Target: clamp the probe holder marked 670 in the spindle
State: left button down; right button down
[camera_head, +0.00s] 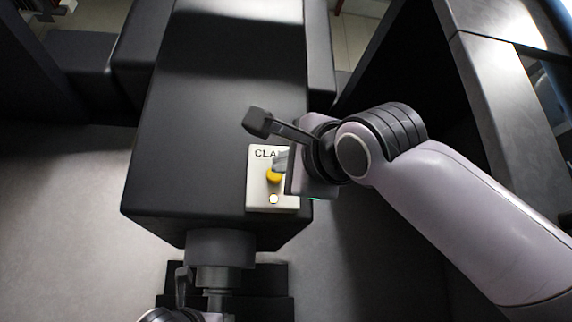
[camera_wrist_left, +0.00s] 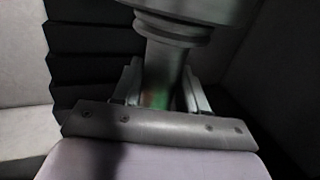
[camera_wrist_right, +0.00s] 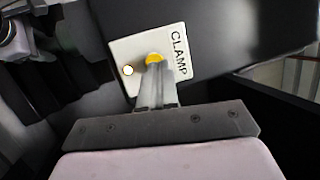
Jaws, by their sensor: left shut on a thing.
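The spindle (camera_head: 220,248) is a dark cylinder under the black machine head; it also shows at the top of the left wrist view (camera_wrist_left: 195,8). A grey probe holder (camera_wrist_left: 165,65) stands upright right below it, seemingly meeting it; no mark is readable. My left gripper (camera_wrist_left: 163,88) is shut on the holder, a finger on each side. The CLAMP panel (camera_head: 256,190) on the machine head has a yellow button (camera_wrist_right: 155,59) and a pale lamp (camera_wrist_right: 128,70). My right gripper (camera_wrist_right: 155,80) is shut, its fingertips at the button; I cannot tell whether they touch.
The black machine head (camera_head: 215,120) fills the middle of the head view. Dark ribbed bellows (camera_wrist_left: 80,70) stand behind the holder. A dark frame (camera_head: 490,110) lies to the right. Pale surfaces at the lower left look clear.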

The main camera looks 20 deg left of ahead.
pick_arm(q)
jog(key=shift+r, duration=0.4)
pick_arm(e)
jog(key=shift+w+a, duration=0.3)
jog(key=shift+w, duration=0.3)
jog(key=shift+w+a, duration=0.3)
jog(key=shift+w, duration=0.25)
jog(key=shift+w, duration=0.15)
